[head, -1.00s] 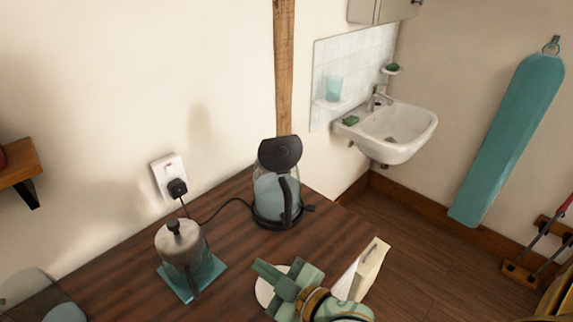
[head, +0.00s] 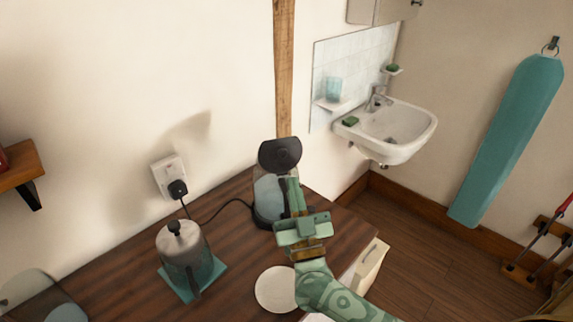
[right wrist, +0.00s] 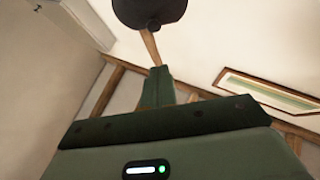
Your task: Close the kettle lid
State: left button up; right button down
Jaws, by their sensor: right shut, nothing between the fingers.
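The kettle (head: 266,194) has a see-through bluish body and a dark base and stands at the back right of the wooden table. Its round black lid (head: 280,153) stands open, tilted up at the top; it also shows at the top of the right wrist view (right wrist: 148,10). My green right gripper (head: 294,188) is shut and empty. It points up toward the lid, in front of the kettle's right side, and hides the handle. In the head view its tips appear below the lid, apart from it. My left gripper is not in view.
A metal pot (head: 184,250) stands on a teal mat (head: 214,268) to the left. A white round plate (head: 275,288) lies near my right arm. A black cord runs from the kettle to the wall socket (head: 168,172). A cream upright object (head: 371,265) stands right of my arm.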

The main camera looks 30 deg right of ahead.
aim_at(282, 156)
jog(key=w, duration=0.1)
jog(key=w+r, duration=0.1)
jog(key=w, duration=0.1)
jog(key=w+d, duration=0.1)
jog(key=w, duration=0.1)
jog(key=shift+w+d+r+b, duration=0.1)
jog(key=shift+w+r+b, duration=0.1)
jog(key=shift+b, duration=0.2)
jog(key=shift+w+d+f, duration=0.1)
jog(key=shift+w+d, duration=0.05)
jog(key=shift+w, duration=0.55)
